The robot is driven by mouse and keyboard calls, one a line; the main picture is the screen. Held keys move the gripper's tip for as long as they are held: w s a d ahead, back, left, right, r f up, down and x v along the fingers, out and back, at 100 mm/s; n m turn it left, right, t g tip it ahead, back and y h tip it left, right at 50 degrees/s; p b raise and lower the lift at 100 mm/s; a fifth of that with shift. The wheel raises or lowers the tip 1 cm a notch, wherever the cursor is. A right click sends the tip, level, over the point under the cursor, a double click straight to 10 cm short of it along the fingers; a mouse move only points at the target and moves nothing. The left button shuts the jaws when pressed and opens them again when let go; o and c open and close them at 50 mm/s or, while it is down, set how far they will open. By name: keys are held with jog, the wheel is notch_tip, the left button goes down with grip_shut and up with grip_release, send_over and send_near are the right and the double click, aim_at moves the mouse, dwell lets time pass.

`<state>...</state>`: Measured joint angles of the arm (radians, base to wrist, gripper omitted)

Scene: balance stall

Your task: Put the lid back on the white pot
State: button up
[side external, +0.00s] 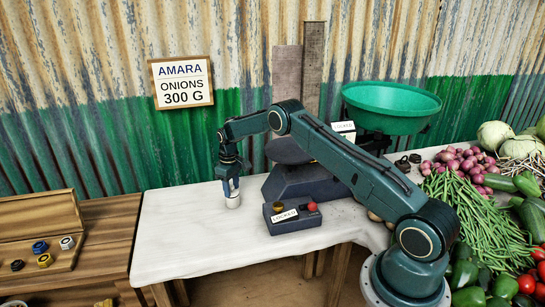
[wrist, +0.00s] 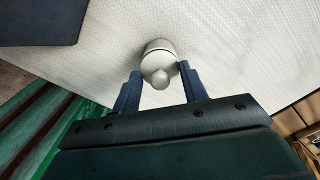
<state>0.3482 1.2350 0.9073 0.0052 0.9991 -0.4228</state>
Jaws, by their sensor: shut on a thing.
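The small white pot (side external: 233,202) stands upright on the white cloth of the table, left of the dark scale. My gripper (side external: 231,187) points straight down right over it. In the wrist view, the pale lid (wrist: 157,66) with its round knob (wrist: 160,79) lies between the two fingers of my gripper (wrist: 160,72). The gripper is shut on the lid. Part of the pot (wrist: 158,44) shows just behind the lid. The lid looks level with the pot's top, but I cannot tell whether it rests on the rim or hangs slightly above.
A dark control box (side external: 291,217) with a "LOCKED" label and a red knob stands right of the pot, before the dark scale (side external: 300,185). A wooden tray (side external: 42,262) with several coloured caps lies far left. Vegetables (side external: 470,200) fill the right. The cloth (side external: 185,230) around the pot is clear.

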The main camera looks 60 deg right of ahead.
grip_shut()
jog(key=shift+f, duration=0.2)
jog(key=shift+s+a+f, duration=0.1)
jog(key=shift+f, duration=0.05)
jog(key=shift+s+a, duration=0.1)
jog(key=shift+a, duration=0.05)
dwell(0.8)
jog(key=shift+o, duration=2.1)
grip_release()
jog(key=shift+o, duration=0.4)
jog(key=shift+r, duration=0.2)
